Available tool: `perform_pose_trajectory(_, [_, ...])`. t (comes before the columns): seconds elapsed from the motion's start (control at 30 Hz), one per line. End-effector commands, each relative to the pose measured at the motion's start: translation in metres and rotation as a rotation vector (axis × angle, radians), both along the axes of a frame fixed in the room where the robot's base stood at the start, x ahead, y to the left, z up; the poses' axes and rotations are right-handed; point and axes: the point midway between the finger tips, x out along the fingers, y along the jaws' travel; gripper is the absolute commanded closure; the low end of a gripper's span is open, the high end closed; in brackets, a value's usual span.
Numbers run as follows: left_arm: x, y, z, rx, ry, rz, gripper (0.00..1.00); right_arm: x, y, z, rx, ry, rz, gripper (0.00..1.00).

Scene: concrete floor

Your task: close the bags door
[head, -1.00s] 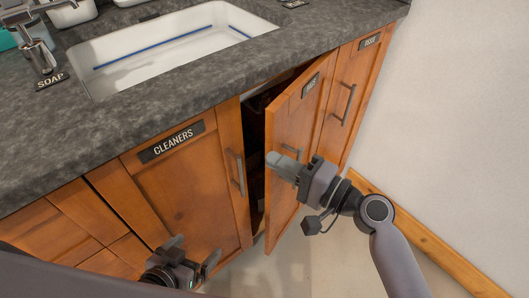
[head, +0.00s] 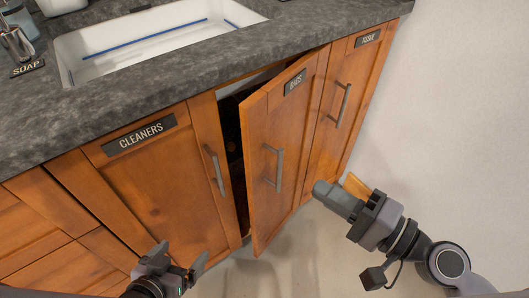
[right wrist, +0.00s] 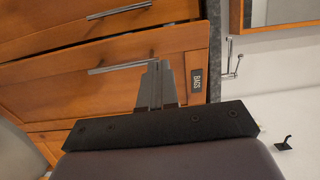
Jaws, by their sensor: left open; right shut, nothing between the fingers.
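The wooden bags door (head: 262,200), with a dark BAGS label (head: 295,82) and a grey bar handle (head: 274,167), stands ajar. A dark gap shows along its left edge, beside the cleaners door. My right gripper (head: 322,190) is shut and empty, to the right of the bags door and in front of the tissue door's lower part. In the right wrist view its shut fingers (right wrist: 156,85) overlap the cabinet front near the BAGS label (right wrist: 196,78); contact cannot be told. My left gripper (head: 182,262) is open and empty, low in front of the cleaners door.
The cleaners door (head: 150,175) at left and the tissue door (head: 345,100) at right look closed, each with a bar handle. A grey stone countertop (head: 100,115) with a white sink (head: 150,35) is above. Pale floor and wall lie to the right.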

Motion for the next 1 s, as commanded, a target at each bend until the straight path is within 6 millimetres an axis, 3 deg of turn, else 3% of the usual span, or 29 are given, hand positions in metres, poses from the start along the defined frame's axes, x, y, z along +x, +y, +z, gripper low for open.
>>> perform_pose_trajectory(0.17, [0.002,-0.001,0.003,-0.001,-0.006,-0.001,0.06,-0.005,-0.002,0.003,0.003,0.004,-0.003,1.00])
perform_pose_trajectory(0.33, [0.001,0.000,0.012,-0.002,-0.005,0.001,0.06,0.004,0.008,0.006,0.005,0.002,-0.005,1.00])
perform_pose_trajectory(1.0, [-0.004,0.005,0.040,0.004,0.015,0.012,0.06,0.073,0.098,0.004,0.003,0.003,-0.002,1.00])
